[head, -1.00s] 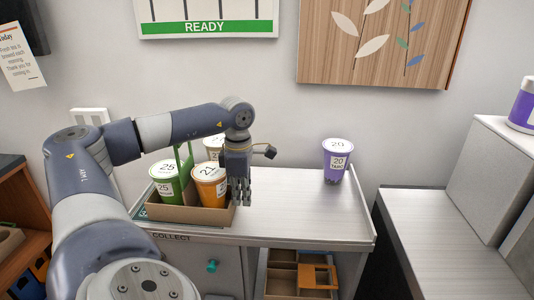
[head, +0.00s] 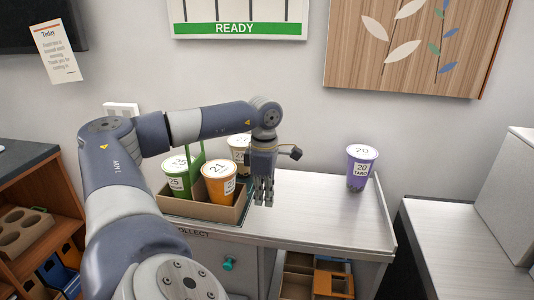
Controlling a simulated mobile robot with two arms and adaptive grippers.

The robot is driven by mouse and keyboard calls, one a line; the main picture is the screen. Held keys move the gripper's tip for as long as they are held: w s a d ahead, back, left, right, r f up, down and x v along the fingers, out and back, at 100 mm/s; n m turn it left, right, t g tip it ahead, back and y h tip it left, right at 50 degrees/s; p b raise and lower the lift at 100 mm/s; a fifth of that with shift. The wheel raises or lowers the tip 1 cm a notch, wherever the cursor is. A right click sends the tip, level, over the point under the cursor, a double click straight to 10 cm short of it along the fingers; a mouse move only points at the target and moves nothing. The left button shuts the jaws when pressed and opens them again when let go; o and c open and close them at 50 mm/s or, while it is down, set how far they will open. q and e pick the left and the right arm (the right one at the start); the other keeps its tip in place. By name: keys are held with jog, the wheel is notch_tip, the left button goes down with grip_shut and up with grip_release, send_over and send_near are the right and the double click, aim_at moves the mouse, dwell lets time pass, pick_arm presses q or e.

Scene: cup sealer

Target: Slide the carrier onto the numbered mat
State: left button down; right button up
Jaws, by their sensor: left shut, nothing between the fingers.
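The carrier (head: 209,213) is a brown cardboard tray with a green handle, at the left of the counter. It holds a green cup marked 25 (head: 176,181), an orange cup marked 21 (head: 218,184) and a paler cup (head: 239,147) behind, partly hidden by my arm. My left gripper (head: 264,198) points down, shut and empty, just right of the carrier's right side. I cannot tell if they touch. I cannot make out the numbered mat; my left arm covers the counter's left end. My right gripper is not in view.
A purple cup marked 20 (head: 361,169) stands at the counter's back right. The counter (head: 310,211) is bare between it and my gripper. A teal knob (head: 229,263) and an open shelf with dividers (head: 298,281) lie below. A wooden shelf (head: 30,255) stands left.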

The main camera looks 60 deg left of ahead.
pick_arm(q)
notch_tip(320, 180, up, 10)
jog(key=shift+f, duration=0.15)
jog(key=shift+a, duration=0.1)
